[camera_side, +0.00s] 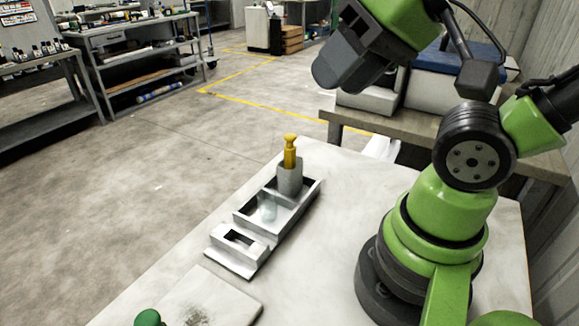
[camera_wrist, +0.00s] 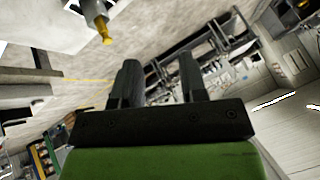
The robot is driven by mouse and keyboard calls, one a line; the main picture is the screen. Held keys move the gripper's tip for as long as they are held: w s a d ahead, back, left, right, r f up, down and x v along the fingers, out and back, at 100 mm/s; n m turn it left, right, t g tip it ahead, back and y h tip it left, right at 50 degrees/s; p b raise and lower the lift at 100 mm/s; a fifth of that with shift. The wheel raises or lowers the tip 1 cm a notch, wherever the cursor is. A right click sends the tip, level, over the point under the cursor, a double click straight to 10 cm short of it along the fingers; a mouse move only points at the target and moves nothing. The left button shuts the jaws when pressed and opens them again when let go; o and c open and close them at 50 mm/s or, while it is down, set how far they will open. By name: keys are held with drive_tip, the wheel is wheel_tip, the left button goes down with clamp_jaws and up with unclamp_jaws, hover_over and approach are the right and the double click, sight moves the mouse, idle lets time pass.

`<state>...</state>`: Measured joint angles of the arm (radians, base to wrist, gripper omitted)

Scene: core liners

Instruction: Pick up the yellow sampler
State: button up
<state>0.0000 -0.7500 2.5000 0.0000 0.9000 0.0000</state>
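The yellow sampler (camera_side: 290,151) stands upright in a grey cylindrical holder (camera_side: 290,181) at the far end of a grey tray (camera_side: 244,219) on the white table. In the wrist view the sampler (camera_wrist: 102,30) shows at the upper left, outside the fingers. My gripper (camera_wrist: 158,64) is open there, its two dark fingers apart with only background between them. In the side view my gripper (camera_side: 338,62) is high above the table, up and to the right of the sampler, clear of it. Its fingers are hard to make out there.
The tray holds a pale translucent object (camera_side: 267,207). A pale board (camera_side: 206,301) with a dark speckled patch and a green knob-like object (camera_side: 147,318) are at the table's near edge. A workbench (camera_side: 430,119) stands behind. The space around the sampler's top is clear.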

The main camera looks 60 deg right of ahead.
drive_tip(key=shift+o, duration=1.3)
drive_tip(key=g+h, duration=0.2)
drive_tip(key=g, duration=0.5)
hover_over(290, 135)
wheel_tip(290, 135, down, 9)
drive_tip(key=shift+w+d, duration=0.15)
wheel_tip(290, 135, down, 4)
drive_tip(key=shift+f, duration=0.2)
drive_tip(key=shift+m, duration=0.3)
drive_tip(key=f, duration=0.5)
drive_tip(key=shift+s+f, duration=0.2)
drive_tip(key=shift+f, duration=0.1)
drive_tip(key=shift+c, duration=0.4)
